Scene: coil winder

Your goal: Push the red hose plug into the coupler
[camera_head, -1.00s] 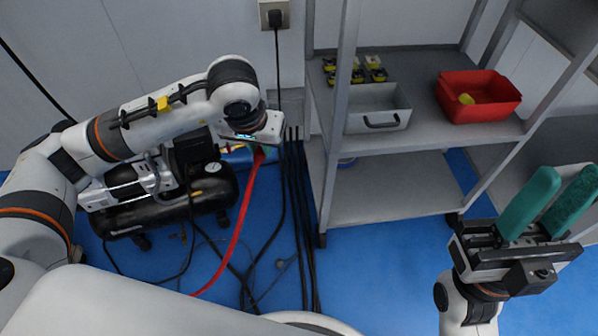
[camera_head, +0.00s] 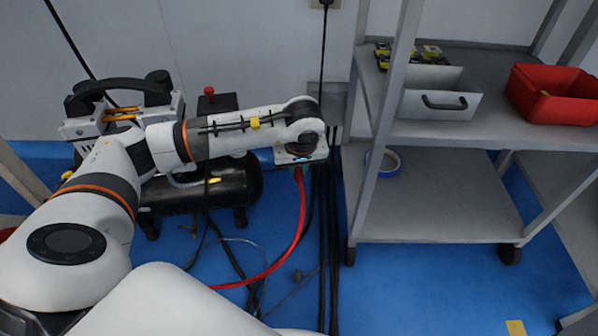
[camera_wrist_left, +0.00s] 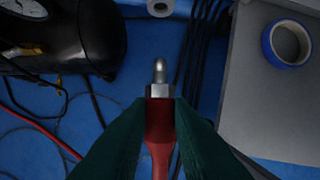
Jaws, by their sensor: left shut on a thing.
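My left gripper (camera_head: 298,169) points down beside the shelf unit and is mostly hidden under its own wrist in the head view. In the left wrist view its green fingers are shut on the red hose plug (camera_wrist_left: 160,119). The plug's metal tip (camera_wrist_left: 160,72) sticks out beyond the fingers, free of contact. The red hose (camera_head: 299,222) hangs from the gripper and curves left along the floor. A pale round end with a dark hole (camera_wrist_left: 160,7), perhaps the coupler, shows ahead of the tip, apart from it. My right gripper is out of view.
A black compressor (camera_head: 206,190) stands left of the gripper. A grey shelf unit (camera_head: 430,205) stands right, with a roll of blue tape (camera_head: 384,163) on its lower shelf. Black cables (camera_head: 328,255) run along the blue floor between them.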

